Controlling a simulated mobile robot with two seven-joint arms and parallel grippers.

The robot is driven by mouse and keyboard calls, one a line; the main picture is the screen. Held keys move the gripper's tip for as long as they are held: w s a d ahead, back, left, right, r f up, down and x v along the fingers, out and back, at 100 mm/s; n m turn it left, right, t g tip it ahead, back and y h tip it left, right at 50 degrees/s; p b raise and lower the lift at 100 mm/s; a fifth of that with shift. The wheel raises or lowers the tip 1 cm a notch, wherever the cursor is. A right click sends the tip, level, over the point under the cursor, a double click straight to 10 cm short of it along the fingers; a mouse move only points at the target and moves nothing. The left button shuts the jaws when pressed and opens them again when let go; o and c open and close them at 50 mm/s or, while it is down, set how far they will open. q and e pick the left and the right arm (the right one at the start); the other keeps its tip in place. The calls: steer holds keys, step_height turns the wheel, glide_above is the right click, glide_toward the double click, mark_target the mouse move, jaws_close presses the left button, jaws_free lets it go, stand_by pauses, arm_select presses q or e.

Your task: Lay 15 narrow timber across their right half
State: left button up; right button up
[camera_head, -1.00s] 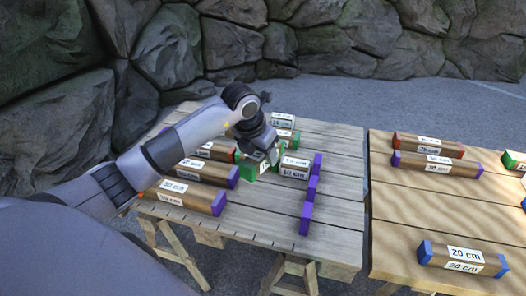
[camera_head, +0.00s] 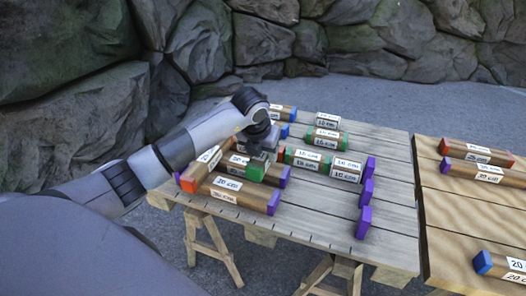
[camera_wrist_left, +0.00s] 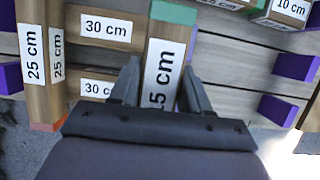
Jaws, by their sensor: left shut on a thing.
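My left gripper (camera_head: 262,152) is shut on a narrow 15 cm timber (camera_head: 256,171) with green ends. In the left wrist view the fingers (camera_wrist_left: 162,88) grip both sides of that timber (camera_wrist_left: 165,50), and part of its label is hidden. It lies over the right part of two parallel 30 cm timbers with purple ends, the front one (camera_head: 238,193) and the back one (camera_wrist_left: 110,28). I cannot tell whether it touches them. A 25 cm timber (camera_head: 203,167) with orange ends lies across their left part. My right gripper is not in view.
Purple-faced blocks (camera_head: 363,222) line the right side of the plank table (camera_head: 310,220). A second table (camera_head: 450,220) with longer timbers stands further right. The front middle of the first table is clear.

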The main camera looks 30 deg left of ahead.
arm_select(q)
steer(key=shift+a, duration=0.15)
steer(key=shift+f+b, duration=1.95)
steer(key=shift+f, duration=0.65)
steer(key=shift+f+b, duration=0.35)
steer(key=shift+f, duration=0.05)
steer(key=o, duration=1.2)
steer(key=shift+s+r, duration=0.1)
